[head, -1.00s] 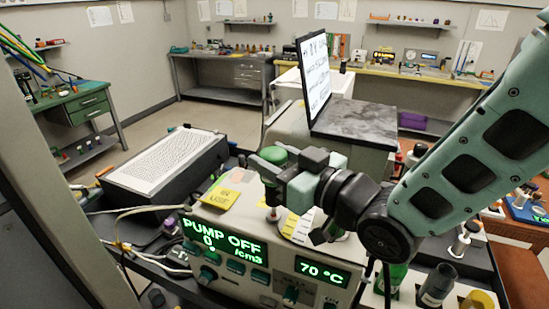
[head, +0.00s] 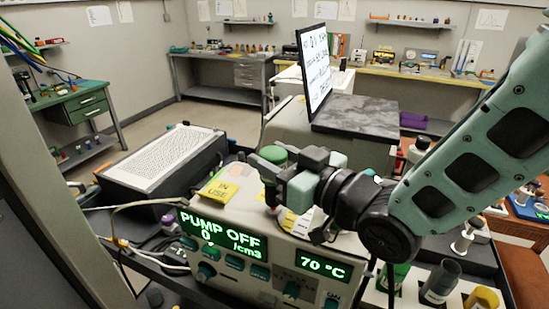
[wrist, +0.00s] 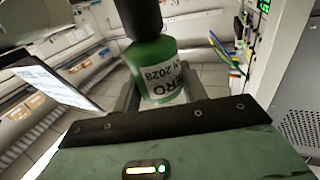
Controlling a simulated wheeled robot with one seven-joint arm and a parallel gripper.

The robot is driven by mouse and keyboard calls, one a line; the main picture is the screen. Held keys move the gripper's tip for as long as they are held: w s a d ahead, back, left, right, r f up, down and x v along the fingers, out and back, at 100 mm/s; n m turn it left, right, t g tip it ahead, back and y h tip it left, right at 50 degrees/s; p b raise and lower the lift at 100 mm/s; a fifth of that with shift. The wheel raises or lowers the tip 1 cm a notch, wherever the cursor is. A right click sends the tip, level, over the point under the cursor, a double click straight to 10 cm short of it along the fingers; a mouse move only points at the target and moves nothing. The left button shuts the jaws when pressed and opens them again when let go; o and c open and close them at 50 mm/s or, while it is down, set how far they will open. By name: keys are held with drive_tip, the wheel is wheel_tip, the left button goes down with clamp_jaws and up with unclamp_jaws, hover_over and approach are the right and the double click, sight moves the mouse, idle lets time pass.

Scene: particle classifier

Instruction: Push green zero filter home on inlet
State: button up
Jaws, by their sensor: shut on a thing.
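My gripper (head: 270,169) is shut on the green zero filter (head: 275,154), whose rounded top shows between the fingers above the front instrument. In the wrist view, the filter (wrist: 155,70) shows its green body, dark end and a white label with partly readable lettering. The instrument (head: 250,252) has a lit green display reading PUMP OFF and a second one reading 70 °C. The inlet is hidden behind and below my gripper, so I cannot tell whether the filter touches it or how far it sits on it.
A yellow IN USE note (head: 219,190) lies on the instrument's top, left of my gripper. A dark box with a pale perforated top (head: 165,155) stands behind left. A screen (head: 314,68) and grey slab (head: 358,117) stand behind. Bottles (head: 440,280) stand front right.

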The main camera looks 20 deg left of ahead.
drive_tip(key=shift+f+b, duration=0.8)
drive_tip(key=shift+f, duration=0.05)
drive_tip(key=o, duration=1.1)
drive_tip(key=b+v, duration=0.6)
drive_tip(key=v, duration=0.3)
drive_tip(key=shift+d+f, duration=0.2)
drive_tip(key=b+v, duration=0.8)
drive_tip(key=b, duration=0.3)
drive_tip(key=shift+r, duration=0.25)
